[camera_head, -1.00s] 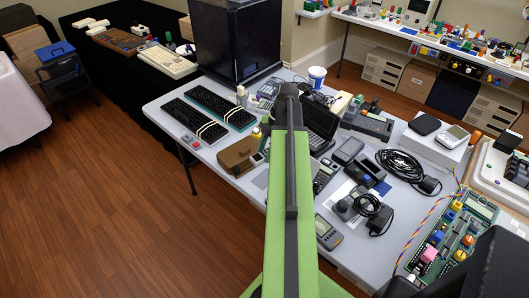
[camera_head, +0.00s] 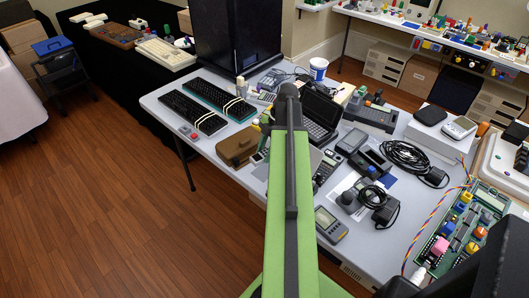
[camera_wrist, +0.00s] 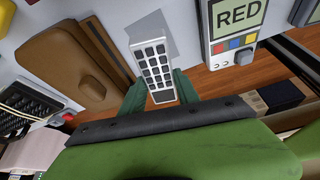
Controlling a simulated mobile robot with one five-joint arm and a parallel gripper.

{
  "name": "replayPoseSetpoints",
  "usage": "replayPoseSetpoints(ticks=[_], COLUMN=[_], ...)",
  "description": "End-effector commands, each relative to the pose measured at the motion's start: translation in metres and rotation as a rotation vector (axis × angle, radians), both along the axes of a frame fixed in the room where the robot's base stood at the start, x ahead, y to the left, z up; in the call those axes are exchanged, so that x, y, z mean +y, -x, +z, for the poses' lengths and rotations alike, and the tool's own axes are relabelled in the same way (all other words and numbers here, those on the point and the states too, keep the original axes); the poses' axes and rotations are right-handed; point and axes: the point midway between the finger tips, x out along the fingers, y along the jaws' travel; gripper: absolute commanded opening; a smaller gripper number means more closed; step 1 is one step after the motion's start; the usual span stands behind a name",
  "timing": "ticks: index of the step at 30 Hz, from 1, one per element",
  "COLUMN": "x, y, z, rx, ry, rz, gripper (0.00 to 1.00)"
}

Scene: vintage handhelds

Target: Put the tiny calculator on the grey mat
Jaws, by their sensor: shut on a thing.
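The tiny calculator (camera_wrist: 152,66), pale with dark keys, is between the green fingers of my gripper (camera_wrist: 160,88) in the wrist view. My gripper is shut on its lower part, and the calculator stands out beyond the fingertips. A flat grey patch, which looks like the grey mat (camera_wrist: 150,32), lies on the table behind the calculator's far end. The calculator seems to be above the table's edge, with wood floor showing below. In the head view my green arm hides the gripper and calculator.
A brown case (camera_wrist: 62,66) lies left of the calculator, and a handheld with a "RED" screen (camera_wrist: 235,18) lies to the right. In the head view, the table (camera_head: 160,103) is crowded with keyboards (camera_head: 207,108), an open laptop (camera_head: 322,113) and cables (camera_head: 405,155).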

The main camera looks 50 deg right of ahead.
Motion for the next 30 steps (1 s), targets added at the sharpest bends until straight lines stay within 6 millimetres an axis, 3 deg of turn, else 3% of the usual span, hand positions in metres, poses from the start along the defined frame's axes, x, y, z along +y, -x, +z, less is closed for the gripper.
replayPoseSetpoints(ticks=[1,12,30], x=[0.000,0.000,0.000], y=[0.000,0.000,0.000], z=[-0.012,-0.061,-0.067], rx=[0.000,0.000,0.000], ry=[0.000,0.000,0.000], rz=[0.000,0.000,0.001], gripper=[0.00,0.00,0.00])
